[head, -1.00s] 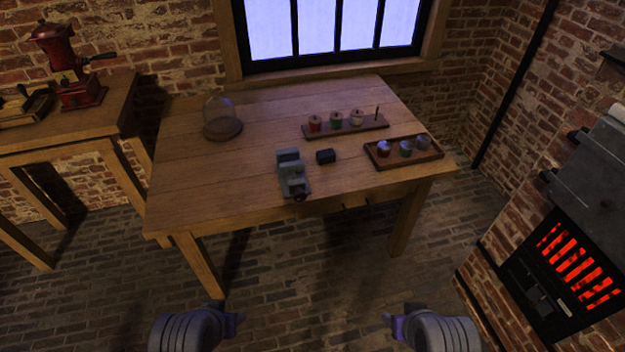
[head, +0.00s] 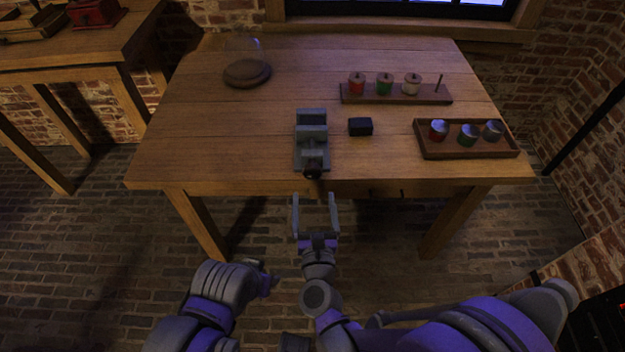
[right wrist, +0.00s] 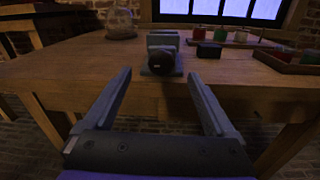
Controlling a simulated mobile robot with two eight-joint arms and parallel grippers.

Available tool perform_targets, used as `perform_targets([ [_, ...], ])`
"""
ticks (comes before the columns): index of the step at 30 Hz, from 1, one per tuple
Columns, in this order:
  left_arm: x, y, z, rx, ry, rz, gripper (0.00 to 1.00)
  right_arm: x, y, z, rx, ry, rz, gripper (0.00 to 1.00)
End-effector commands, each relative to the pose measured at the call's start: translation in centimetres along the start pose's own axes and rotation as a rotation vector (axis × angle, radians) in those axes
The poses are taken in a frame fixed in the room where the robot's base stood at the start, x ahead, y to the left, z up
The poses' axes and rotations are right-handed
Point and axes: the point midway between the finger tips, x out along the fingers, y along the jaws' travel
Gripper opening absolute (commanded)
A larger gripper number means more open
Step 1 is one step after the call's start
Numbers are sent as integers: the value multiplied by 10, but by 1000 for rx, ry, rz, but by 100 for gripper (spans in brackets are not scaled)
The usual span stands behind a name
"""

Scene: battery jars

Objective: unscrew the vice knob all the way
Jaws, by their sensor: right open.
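The grey vice (head: 311,140) stands at the front edge of the wooden table. Its dark round knob (head: 314,171) faces me at the table edge; the knob also shows in the right wrist view (right wrist: 161,62), in front of the vice body (right wrist: 163,41). My right gripper (head: 315,198) is open and empty, just short of the knob and in line with it. In the right wrist view its two fingers (right wrist: 160,78) spread to either side below the knob, not touching it. My left gripper (head: 268,279) is low at the front, away from the table; its jaws are too small to judge.
A black block (head: 360,127) lies right of the vice. A rack (head: 396,98) with several coloured spools stands behind it. A tray (head: 467,153) with jars is at the right. A glass dome on a wooden base (head: 247,73) is at the back left. The table's left front is clear.

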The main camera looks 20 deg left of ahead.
Motion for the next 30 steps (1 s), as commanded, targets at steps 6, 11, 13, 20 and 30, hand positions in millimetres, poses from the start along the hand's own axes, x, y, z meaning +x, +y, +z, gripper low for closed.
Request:
perform_targets([
  [6, 8, 0, 3, 0, -3, 0, 50, 3, 3, -21, 183, -13, -45, 90],
  [11, 6, 0, 2, 0, -2, 0, 50, 27, 1, -19, 185, -14, -46, 90],
  [13, 6, 0, 2, 0, -2, 0, 50, 41, 0, -19, 184, -14, -46, 90],
  [20, 6, 0, 2, 0, -2, 0, 50, 82, -1, -19, 182, -14, -44, 90],
  [30, 6, 0, 2, 0, -2, 0, 50, 105, -2, -18, 181, -14, -42, 90],
])
